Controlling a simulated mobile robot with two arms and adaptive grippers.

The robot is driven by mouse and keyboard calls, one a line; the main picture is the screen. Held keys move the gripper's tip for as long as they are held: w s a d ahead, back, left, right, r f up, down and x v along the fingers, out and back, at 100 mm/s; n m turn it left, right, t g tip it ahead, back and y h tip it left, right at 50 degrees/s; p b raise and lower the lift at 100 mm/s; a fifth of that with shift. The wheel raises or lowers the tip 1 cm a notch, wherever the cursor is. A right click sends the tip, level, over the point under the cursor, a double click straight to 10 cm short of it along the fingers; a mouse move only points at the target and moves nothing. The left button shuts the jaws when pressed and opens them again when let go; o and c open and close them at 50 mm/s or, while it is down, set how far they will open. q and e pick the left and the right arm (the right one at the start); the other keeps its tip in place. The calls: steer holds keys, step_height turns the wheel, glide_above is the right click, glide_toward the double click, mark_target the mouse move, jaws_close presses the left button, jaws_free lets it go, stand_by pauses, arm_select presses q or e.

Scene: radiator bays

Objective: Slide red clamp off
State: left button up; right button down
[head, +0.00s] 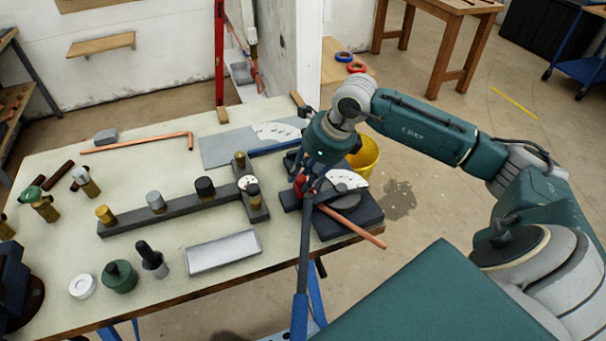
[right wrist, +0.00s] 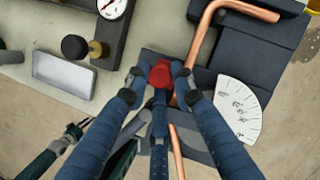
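The red clamp (right wrist: 160,72) is a small red block in the right wrist view. It also shows in the head view (head: 300,184), low at the tool near the table's right edge. My right gripper (right wrist: 159,76) has its dark fingertips close against both sides of the clamp. Its blue fingers hide the clamp's lower side. A copper pipe (right wrist: 208,42) with a bend runs right beside the clamp over dark blocks. A white angle scale (right wrist: 238,110) lies to the right.
A dark bar (head: 170,215) with upright fittings and a gauge lies left of the clamp. A grey tray (head: 222,251) sits near the table's front edge. A long handle (head: 303,255) reaches over that edge. A yellow bucket (head: 366,158) stands behind my right gripper.

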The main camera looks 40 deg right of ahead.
steer(key=shift+w+a+r+b, duration=0.1)
steer(key=shift+w+a+b, duration=0.15)
steer(key=shift+a, duration=0.55)
steer(key=shift+w+a+r+b, duration=0.15)
steer(key=shift+w+a, duration=0.15)
steer(key=shift+a, duration=0.5)
steer(key=c, duration=1.8)
jaws_free()
steer(key=o, duration=0.3)
steer(key=shift+a+f, duration=0.1)
steer(key=shift+a, duration=0.05)
steer(key=v, duration=1.2)
